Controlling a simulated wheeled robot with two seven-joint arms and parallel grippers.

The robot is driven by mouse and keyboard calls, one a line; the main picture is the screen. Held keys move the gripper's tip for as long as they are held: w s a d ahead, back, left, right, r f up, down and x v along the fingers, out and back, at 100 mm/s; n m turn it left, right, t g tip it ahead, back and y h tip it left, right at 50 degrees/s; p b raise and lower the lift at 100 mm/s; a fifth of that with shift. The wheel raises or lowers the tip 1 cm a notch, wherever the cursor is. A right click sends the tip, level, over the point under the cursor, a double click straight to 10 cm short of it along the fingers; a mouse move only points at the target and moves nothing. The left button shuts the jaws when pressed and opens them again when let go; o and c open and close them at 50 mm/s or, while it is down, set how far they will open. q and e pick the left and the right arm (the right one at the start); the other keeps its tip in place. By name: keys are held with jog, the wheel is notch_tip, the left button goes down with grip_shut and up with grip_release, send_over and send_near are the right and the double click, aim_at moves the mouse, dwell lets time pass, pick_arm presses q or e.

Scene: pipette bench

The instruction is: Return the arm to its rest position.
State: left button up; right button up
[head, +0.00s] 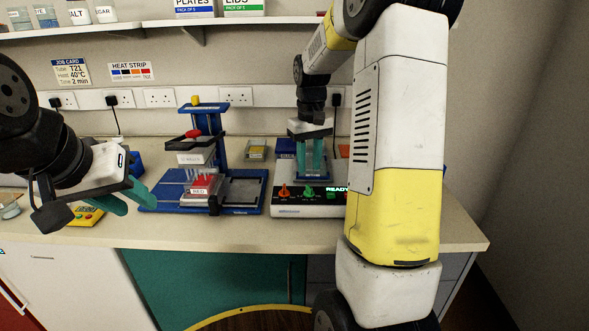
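My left gripper (128,198) is at the left, above the bench and left of the blue pipette stand. Its teal fingers are apart, with nothing seen between them. My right gripper (311,172) points down over the white heater unit (300,209), whose display reads READY. Its two teal fingers stand apart, tips close to the unit's blue top part. I see nothing clearly held between them, though the tips are small in view. My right arm reaches in from the right and hides the right part of the bench.
The blue stand (222,150) holds a red-topped rack (203,187) and a grey plate (243,191). A yellow device (88,215) lies by my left gripper. A shelf (130,28) with jars and boxes runs above. The bench's front strip (250,235) is clear.

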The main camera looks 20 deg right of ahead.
jog(key=shift+r, duration=0.6)
jog(key=shift+s+r, duration=0.15)
jog(key=s+a+r+t+y, duration=0.1)
jog(key=s+a+r+t, duration=0.2)
jog(key=s, duration=0.8)
jog(key=s+a+r+m+t+y, duration=0.1)
jog(key=s+a+r+t, duration=0.2)
jog(key=s, duration=0.9)
jog(key=a+r, duration=0.3)
jog(key=shift+r, duration=0.15)
